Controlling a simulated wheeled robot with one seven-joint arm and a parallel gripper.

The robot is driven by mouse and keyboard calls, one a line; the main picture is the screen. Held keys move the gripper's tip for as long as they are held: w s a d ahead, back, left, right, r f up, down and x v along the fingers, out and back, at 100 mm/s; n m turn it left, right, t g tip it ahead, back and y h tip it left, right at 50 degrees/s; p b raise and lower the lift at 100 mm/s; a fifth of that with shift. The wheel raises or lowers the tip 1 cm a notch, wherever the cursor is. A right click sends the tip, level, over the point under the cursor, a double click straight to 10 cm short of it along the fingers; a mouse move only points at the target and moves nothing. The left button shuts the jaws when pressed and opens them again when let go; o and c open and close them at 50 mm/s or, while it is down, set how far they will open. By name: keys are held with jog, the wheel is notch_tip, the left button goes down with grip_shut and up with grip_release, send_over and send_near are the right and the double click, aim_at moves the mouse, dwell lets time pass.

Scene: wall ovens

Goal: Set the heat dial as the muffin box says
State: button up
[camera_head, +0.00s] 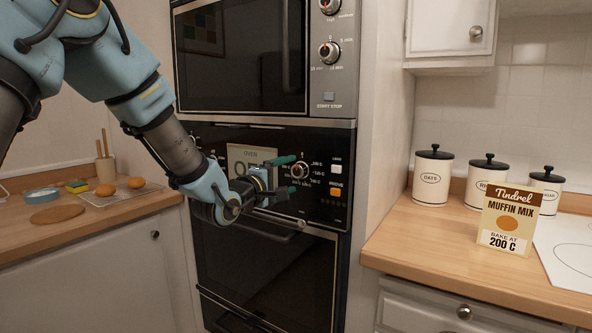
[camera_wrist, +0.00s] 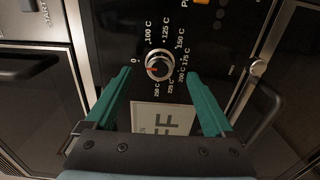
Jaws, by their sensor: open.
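The muffin box (camera_head: 508,220) stands upright on the right counter and reads "MUFFIN MIX, BAKE AT 200 C". The heat dial (camera_head: 299,170) is a round silver knob on the black oven panel, ringed by marks from 0 and 100 C to 250 C. In the wrist view the dial (camera_wrist: 158,67) has a red mark on its left side, roughly toward the 0. The oven display (camera_wrist: 160,117) shows "FF", its rest hidden. My gripper (camera_head: 284,175) is open in front of the panel. In the wrist view its teal fingers (camera_wrist: 158,76) lie either side of the dial, with no visible contact.
An oven door handle (camera_head: 277,218) runs below my gripper. Lidded canisters (camera_head: 431,178) stand behind the box.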

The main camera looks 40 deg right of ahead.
aim_at(296, 172)
jog(key=shift+p+x, duration=0.4)
jog(key=shift+x, duration=1.6)
jog(key=shift+w, duration=0.1)
jog(key=shift+c, duration=0.3)
jog(key=shift+a, duration=0.1)
jog(key=c, duration=1.3)
jog(key=shift+f, duration=0.1)
